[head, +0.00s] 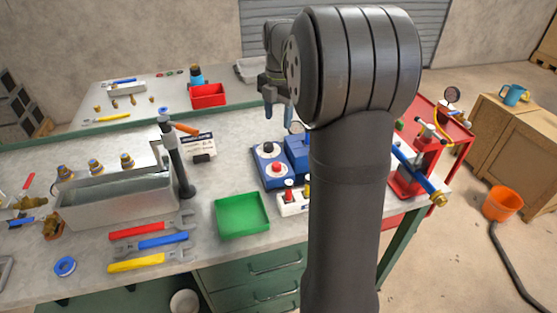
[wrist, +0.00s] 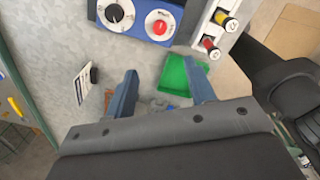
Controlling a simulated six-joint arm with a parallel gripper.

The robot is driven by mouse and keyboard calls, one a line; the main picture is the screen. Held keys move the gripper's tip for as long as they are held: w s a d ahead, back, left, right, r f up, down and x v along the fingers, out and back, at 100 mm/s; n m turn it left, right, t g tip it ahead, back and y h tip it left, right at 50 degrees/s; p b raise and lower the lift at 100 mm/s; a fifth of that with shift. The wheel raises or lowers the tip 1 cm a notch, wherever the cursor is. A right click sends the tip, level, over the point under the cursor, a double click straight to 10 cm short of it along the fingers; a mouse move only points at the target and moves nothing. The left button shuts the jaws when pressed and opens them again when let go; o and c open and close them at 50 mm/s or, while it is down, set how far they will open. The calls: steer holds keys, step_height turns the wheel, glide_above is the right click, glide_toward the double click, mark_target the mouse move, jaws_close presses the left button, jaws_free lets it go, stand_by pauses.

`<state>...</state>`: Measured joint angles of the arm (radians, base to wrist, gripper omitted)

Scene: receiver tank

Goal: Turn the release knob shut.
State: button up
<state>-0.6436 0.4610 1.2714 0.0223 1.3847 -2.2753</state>
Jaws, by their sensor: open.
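I cannot tell for certain which part is the release knob. A blue box (head: 259,178) on the bench carries a black knob (head: 268,148) on a white dial and a red knob or button (head: 277,168). In the wrist view the black knob (wrist: 116,13) and the red one (wrist: 159,25) show at the top edge. My gripper (head: 278,108) is open and empty, held above the bench behind the box. In the wrist view its two blue fingers (wrist: 162,86) are wide apart, clear of both knobs. My arm hides the box's right part in the head view.
A green tray (head: 242,224) and a white block with red and yellow-topped fittings (head: 291,204) sit near the box. A black post (head: 178,160) and a card (head: 202,148) stand left. A red press-like device (head: 410,180) is at right. Wrenches and a metal bin (head: 115,208) lie left.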

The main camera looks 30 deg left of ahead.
mark_target(277, 164)
steer(key=f, duration=1.7)
steer(key=shift+w+a+f, duration=0.1)
steer(key=shift+a+f, duration=0.15)
steer(key=c, duration=1)
